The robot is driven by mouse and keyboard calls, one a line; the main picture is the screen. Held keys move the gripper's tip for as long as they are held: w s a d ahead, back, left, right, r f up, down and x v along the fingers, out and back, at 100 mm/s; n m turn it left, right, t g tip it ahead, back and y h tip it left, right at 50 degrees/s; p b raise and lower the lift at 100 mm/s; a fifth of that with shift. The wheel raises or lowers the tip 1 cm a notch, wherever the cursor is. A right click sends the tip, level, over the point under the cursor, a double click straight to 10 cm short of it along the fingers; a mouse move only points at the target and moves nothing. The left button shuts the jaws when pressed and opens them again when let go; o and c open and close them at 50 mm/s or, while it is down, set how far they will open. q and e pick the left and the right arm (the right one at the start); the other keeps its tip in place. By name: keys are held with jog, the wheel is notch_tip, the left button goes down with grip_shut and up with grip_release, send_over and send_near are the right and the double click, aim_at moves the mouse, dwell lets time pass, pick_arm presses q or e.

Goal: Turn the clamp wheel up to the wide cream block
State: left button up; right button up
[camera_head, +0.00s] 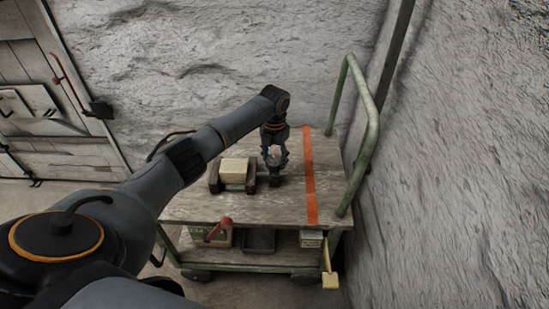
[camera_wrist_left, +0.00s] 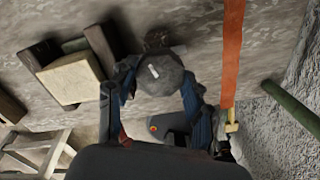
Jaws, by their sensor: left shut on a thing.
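The wide cream block (camera_head: 234,170) sits between dark jaws of a clamp (camera_head: 215,180) on the cart's top; it also shows at the left in the left wrist view (camera_wrist_left: 70,79). The clamp wheel (camera_wrist_left: 159,76) is a dark grey round knob with a small white mark, to the right of the block. My left gripper (camera_head: 274,161) comes down from above and is shut on the wheel, one finger on each side. The fingers partly hide the wheel in the head view. My right gripper is not in view.
The wooden cart top (camera_head: 290,212) has an orange stripe (camera_head: 309,175) right of the wheel. A green handle (camera_head: 370,140) rises at the right end, near the rough wall. Below, a shelf holds boxes, a dark tray (camera_head: 259,240) and a red-handled thing (camera_head: 218,228).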

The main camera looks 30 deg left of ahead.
aim_at(274, 159)
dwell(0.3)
pick_arm(q)
jog(key=o, duration=1.1)
jog(key=shift+o, duration=0.2)
notch_tip(274, 159, up, 12)
jog(key=shift+o, duration=0.2)
